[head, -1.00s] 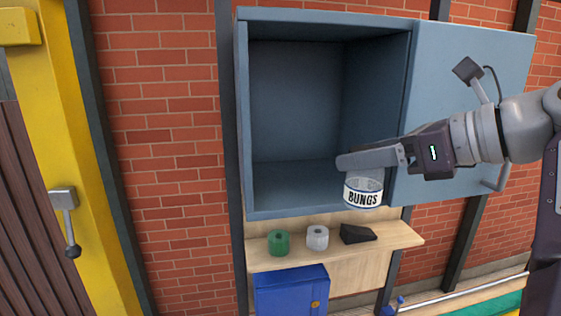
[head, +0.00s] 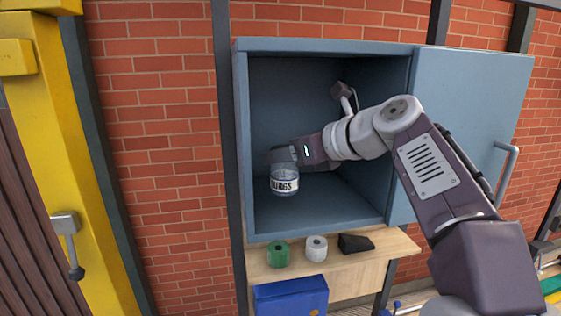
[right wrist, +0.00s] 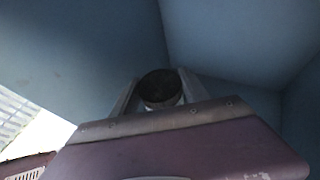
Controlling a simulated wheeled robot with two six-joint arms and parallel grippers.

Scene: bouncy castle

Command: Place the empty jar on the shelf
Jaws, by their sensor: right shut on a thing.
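The empty jar (head: 284,184) is clear with a white label whose lettering is partly cut off from view. My right gripper (head: 281,162) is shut on the jar near its top and holds it upright inside the open blue-grey cabinet, toward the left side. The jar (right wrist: 161,88) also shows between the two fingers in the right wrist view. The cabinet's floor (head: 318,208) is a bare shelf surface below the jar; I cannot tell whether the jar touches it. My left gripper is not in view.
The cabinet door (head: 470,110) stands open at the right, behind my arm. Below is a wooden ledge (head: 395,243) with a green roll (head: 278,254), a white roll (head: 316,249) and a black wedge (head: 355,244). A blue box (head: 290,298) sits under it. The cabinet looks otherwise empty.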

